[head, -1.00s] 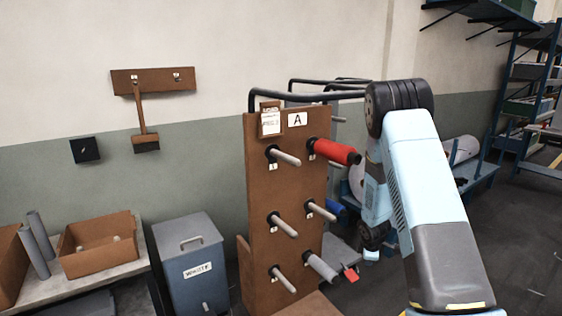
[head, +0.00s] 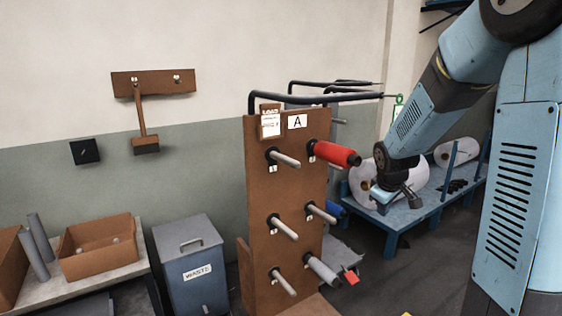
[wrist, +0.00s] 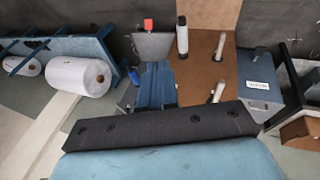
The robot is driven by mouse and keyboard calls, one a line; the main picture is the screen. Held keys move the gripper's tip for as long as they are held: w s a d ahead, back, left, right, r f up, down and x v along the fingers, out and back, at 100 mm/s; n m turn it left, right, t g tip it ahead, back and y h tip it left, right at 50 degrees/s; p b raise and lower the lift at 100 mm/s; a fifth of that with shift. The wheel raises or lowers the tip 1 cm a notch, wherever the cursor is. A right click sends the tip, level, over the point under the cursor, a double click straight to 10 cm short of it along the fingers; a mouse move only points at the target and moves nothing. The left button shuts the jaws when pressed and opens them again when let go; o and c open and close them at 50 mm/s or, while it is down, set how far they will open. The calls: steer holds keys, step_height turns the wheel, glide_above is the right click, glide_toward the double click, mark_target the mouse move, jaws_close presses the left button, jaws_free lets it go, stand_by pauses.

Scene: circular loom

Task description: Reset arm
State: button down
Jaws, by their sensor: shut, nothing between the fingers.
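My arm is bent down from the upper right in the head view.
A blue waste bin (head: 190,262) stands left of the rack, and a brown box (head: 98,258) lies on a bench at far left. A blue bench (head: 425,212) with white rolls (head: 405,188) stands behind my gripper. Black bars (head: 320,96) extend from the rack's top.

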steer(key=s+a+r+m, duration=0.2)
steer(key=s+r, duration=0.2)
steer(key=s, duration=0.5)
steer(key=s+a+r+m+y, duration=0.1)
steer(key=s+a+r+m, duration=0.1)
steer(key=s+r, duration=0.3)
steer(key=s+a+r+m+t, duration=0.1)
steer(key=s+r, duration=0.4)
steer(key=s, duration=0.8)
steer(key=shift+s+a+r+m+y, duration=0.3)
steer(key=shift+a+m, duration=0.25)
steer(key=shift+m, duration=0.55)
